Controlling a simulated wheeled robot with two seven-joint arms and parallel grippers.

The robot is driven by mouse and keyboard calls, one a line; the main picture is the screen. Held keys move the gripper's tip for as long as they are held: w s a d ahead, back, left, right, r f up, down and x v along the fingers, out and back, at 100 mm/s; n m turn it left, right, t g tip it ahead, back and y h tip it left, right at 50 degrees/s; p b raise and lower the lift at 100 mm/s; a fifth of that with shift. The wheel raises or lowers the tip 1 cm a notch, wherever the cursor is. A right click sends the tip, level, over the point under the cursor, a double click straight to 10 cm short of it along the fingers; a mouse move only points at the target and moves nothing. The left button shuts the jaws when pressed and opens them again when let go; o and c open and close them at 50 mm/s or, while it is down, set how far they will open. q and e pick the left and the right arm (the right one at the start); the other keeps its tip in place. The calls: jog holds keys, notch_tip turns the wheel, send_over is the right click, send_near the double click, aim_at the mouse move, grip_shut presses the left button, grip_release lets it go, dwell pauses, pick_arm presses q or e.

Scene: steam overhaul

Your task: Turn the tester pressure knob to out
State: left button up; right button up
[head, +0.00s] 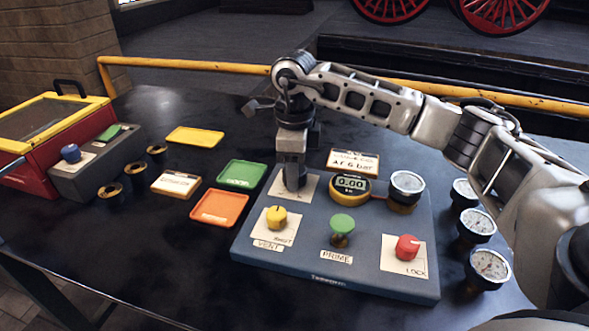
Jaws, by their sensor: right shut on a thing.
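The tester (335,277) is a blue-grey panel on the dark table. My right gripper (293,183) points straight down at the panel's back left corner. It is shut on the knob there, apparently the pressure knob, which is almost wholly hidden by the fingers. A pale label card (309,187) shows around the fingers, but its markings are mostly covered, so I cannot tell the knob's setting. A digital gauge (350,186) just right of the gripper reads 0.00. My left gripper is not in view.
The panel also carries a yellow knob (276,217), a green knob (342,224), a red knob (407,247) and a round dial (407,185). Loose gauges (490,268) stand at the right. Green (242,174) and orange trays (219,207) lie left of the panel.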

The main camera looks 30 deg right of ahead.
jog(key=shift+r, duration=0.1)
dwell(0.4)
jog(key=o, duration=1)
notch_tip(320, 180, up, 16)
jog(key=p, duration=0.1)
